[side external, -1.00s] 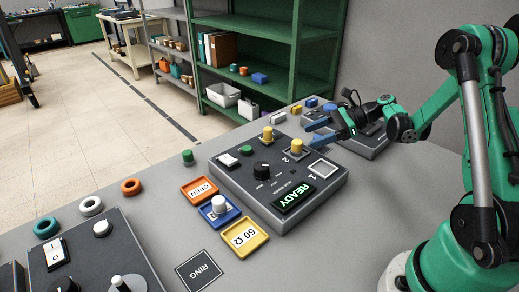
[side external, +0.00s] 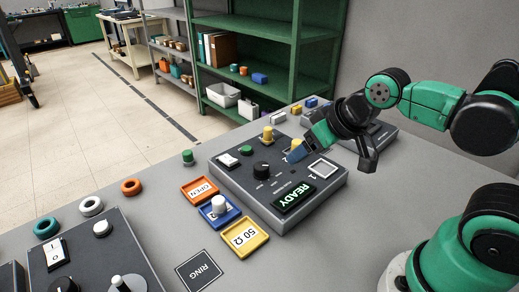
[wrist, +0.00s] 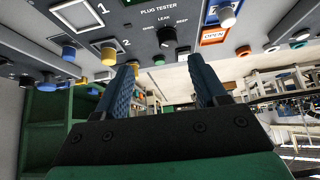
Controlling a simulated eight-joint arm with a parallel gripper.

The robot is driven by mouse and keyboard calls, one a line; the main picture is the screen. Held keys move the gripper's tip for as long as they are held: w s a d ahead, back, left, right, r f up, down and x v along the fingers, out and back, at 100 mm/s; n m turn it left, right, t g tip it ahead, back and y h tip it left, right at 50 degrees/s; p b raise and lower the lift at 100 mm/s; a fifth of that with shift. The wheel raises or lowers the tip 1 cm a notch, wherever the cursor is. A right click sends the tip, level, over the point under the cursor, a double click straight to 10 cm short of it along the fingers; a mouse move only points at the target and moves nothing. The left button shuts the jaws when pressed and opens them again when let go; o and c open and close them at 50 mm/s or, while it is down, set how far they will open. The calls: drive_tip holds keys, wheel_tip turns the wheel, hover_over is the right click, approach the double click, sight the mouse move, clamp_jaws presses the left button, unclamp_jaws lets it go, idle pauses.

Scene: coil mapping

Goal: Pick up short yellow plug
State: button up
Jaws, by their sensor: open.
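The plug tester box (side external: 240,190) carries two yellow plugs. One yellow plug (side external: 267,134) stands upright at the back of its top. The other (side external: 297,143) stands near the number 2 and is partly hidden by my gripper; in the wrist view a yellow plug (wrist: 108,55) shows beside the number 2, just left of my left finger. I cannot tell for sure which is the short one. My gripper (side external: 298,154) is low over the tester beside the near plug. Its blue fingers are apart with nothing gripped between them in the wrist view (wrist: 163,78).
An orange OPEN tray (side external: 184,193), a blue tray (side external: 203,221) with a white plug and a yellow 50 Ω tray (side external: 234,251) lie left of the tester. A black knob (side external: 261,168) rises from the tester. A green plug (side external: 187,156) stands behind.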

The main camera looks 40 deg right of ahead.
drive_tip(key=shift+o, duration=0.8)
drive_tip(key=m+g, duration=0.2)
drive_tip(key=g, duration=0.5)
hover_over(297, 141)
drive_tip(key=f, duration=0.2)
drive_tip(key=shift+s+a+f, duration=0.25)
drive_tip(key=shift+a+f, duration=0.1)
drive_tip(key=shift+w+d+f, duration=0.2)
drive_tip(key=shift+d+f, duration=0.15)
drive_tip(key=shift+f, duration=2.9)
